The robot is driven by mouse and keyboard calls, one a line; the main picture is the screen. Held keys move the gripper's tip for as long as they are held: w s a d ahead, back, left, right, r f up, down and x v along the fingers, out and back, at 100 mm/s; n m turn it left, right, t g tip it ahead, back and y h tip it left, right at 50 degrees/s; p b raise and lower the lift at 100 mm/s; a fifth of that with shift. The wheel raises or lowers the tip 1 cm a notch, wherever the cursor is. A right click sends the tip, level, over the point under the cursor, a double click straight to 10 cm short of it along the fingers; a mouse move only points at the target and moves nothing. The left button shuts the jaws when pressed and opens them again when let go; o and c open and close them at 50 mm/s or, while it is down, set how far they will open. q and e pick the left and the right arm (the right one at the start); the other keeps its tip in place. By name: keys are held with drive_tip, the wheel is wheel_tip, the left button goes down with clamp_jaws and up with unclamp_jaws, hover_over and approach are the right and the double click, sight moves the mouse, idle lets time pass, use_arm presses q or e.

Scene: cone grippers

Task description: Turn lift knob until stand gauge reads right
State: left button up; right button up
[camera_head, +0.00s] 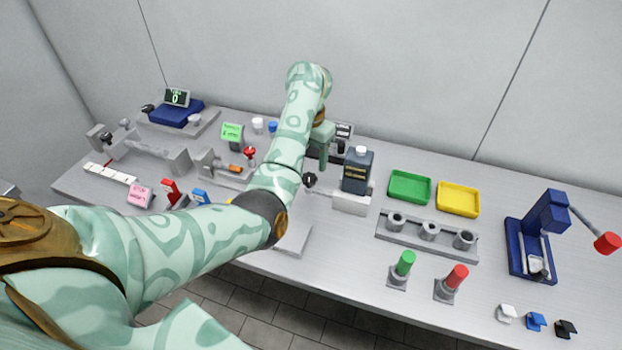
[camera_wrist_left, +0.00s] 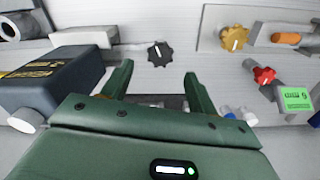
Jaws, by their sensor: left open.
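A black lobed knob (camera_head: 310,180) with a white pointer line sits at the middle of the table, beside a grey block. It also shows in the left wrist view (camera_wrist_left: 160,53), just beyond the fingertips. I cannot be sure that it is the lift knob. My left gripper (camera_head: 324,163) points down behind the knob, partly hidden by my forearm; in the left wrist view its two fingers (camera_wrist_left: 158,75) are apart with nothing between them. A small black-and-white panel (camera_head: 344,130) stands behind the gripper; I cannot read it or tell whether it is the stand gauge. My right gripper is out of view.
A dark bottle (camera_head: 357,170) stands close to the right of the gripper. A red knob (camera_head: 249,153) and a green card (camera_head: 232,133) are to the left. Green (camera_head: 409,187) and yellow (camera_head: 458,199) trays lie right. A blue scale (camera_head: 177,112) stands at back left.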

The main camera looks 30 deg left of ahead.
sight(309, 177)
use_arm(q)
wheel_tip(309, 177, down, 6)
drive_tip(key=shift+b, duration=0.9)
drive_tip(key=c, duration=1)
